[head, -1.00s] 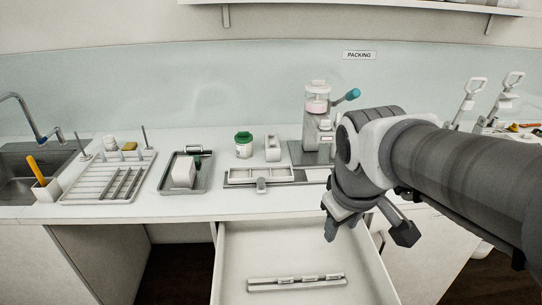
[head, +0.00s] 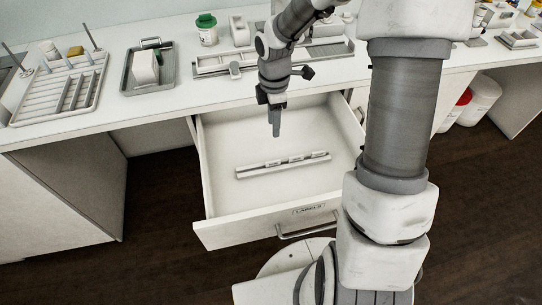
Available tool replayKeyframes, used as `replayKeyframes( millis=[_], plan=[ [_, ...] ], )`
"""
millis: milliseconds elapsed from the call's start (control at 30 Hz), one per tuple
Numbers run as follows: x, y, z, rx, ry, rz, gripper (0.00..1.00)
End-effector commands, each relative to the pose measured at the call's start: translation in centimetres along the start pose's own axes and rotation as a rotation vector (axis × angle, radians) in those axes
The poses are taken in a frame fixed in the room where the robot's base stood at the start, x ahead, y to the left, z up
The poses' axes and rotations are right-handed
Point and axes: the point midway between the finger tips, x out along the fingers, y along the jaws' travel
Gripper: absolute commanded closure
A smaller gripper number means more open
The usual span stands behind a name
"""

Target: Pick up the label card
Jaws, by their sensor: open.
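An open white drawer (head: 236,203) with "LABELS" on its front holds a narrow grey rack (head: 262,172). Several small white cards stand along the rack, and one label card (head: 296,160) is near its middle. I cannot read the cards or tell which one the task means. My gripper (head: 275,128) points down over the back part of the drawer, above and behind the rack, apart from it. It is open, seen nearly edge-on, with nothing visible in it.
The counter (head: 110,112) runs behind the drawer. It bears a drying rack (head: 62,88), a grey tray (head: 148,70), a green-lidded jar (head: 207,30) and a long grey holder (head: 212,66). The drawer floor around the rack is clear.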

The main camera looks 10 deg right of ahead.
Motion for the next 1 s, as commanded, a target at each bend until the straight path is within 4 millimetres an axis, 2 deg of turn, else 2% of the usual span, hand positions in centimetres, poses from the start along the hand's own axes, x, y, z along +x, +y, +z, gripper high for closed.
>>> replayKeyframes(
  millis=[433, 600, 767, 1000],
  plan=[
    [9.5, -0.1, -0.1, 0.0, 0.0, -0.005, 0.55],
    [11.3, -0.1, 0.0, -0.001, 0.0, -0.003, 0.55],
    [12.2, 0.0, 0.0, 0.001, 0.0, -0.002, 0.55],
    [15.8, 0.1, -0.1, 0.001, 0.0, -0.003, 0.55]
  ],
)
